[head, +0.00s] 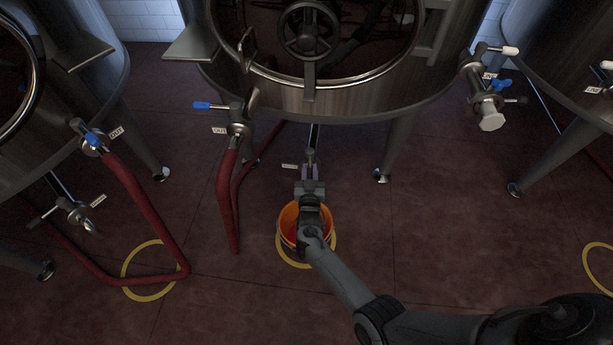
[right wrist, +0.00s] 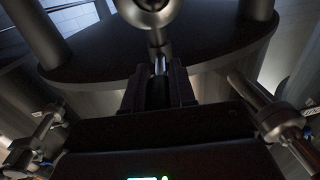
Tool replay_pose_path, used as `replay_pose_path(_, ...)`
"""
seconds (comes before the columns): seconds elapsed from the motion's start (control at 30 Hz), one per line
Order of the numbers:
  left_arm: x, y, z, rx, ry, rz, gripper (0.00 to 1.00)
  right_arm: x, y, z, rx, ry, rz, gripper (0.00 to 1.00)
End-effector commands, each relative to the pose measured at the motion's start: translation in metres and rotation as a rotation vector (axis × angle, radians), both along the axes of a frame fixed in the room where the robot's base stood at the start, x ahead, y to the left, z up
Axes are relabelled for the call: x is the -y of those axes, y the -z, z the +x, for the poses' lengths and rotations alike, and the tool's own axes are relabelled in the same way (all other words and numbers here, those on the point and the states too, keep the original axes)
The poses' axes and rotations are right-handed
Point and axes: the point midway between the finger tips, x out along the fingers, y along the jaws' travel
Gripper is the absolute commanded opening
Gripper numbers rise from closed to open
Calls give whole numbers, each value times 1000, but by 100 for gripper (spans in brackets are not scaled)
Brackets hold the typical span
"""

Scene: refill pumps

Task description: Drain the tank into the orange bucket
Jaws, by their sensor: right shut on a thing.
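The large steel tank (head: 345,92) stands at the back centre. A drain valve (head: 310,156) with a small tag beside it sits low under the tank. My right gripper (head: 309,172) reaches over the bucket to this valve and is shut on its handle; the fingers hide most of the handle. In the right wrist view the gripper (right wrist: 160,82) closes around a thin metal handle (right wrist: 160,66) below the tank's underside (right wrist: 215,55). The orange bucket (head: 286,222) stands upright on the floor inside a yellow ring, partly hidden by my right arm. Something red shows inside it. My left gripper is out of view.
A red hose (head: 226,200) hangs from the OUT valve (head: 237,125) left of the bucket. Another red hose (head: 130,185) runs from the left tank across the floor. Tank legs stand behind the bucket. Floor right of the bucket is mostly clear.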

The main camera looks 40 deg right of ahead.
Motion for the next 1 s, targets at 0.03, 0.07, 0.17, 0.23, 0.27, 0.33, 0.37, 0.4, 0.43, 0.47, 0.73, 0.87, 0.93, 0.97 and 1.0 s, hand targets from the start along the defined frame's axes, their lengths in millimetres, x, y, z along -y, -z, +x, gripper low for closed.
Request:
replay_pose_path(0.03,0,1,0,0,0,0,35,-1,1,0,-1,2,1,0)
replay_pose_path(0.07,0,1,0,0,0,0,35,0,1,0,-2,4,1,0)
replay_pose_path(0.17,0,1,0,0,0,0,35,1,0,0,-2,7,1,0)
replay_pose_path(0.23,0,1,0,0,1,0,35,1,0,0,-2,7,1,0)
replay_pose_path(0.27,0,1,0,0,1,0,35,1,1,0,-2,7,1,0)
replay_pose_path(0.33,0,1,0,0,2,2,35,1,1,0,-2,6,0,0)
replay_pose_path(0.37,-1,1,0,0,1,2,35,1,1,0,-2,6,0,0)
replay_pose_path(0.4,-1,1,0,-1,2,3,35,1,1,0,-2,6,0,0)
replay_pose_path(0.43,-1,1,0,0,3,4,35,1,1,0,-2,6,0,28)
replay_pose_path(0.47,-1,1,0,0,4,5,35,1,1,0,-2,6,0,33)
replay_pose_path(0.73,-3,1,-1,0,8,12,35,1,0,0,-1,7,0,51)
replay_pose_path(0.87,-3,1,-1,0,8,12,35,1,0,0,-1,7,0,51)
replay_pose_path(0.93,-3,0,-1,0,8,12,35,1,0,-1,-1,7,0,51)
replay_pose_path(0.97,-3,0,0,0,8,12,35,1,0,-1,-1,7,0,51)
replay_pose_path(1.0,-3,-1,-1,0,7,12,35,0,0,-1,-2,7,0,51)
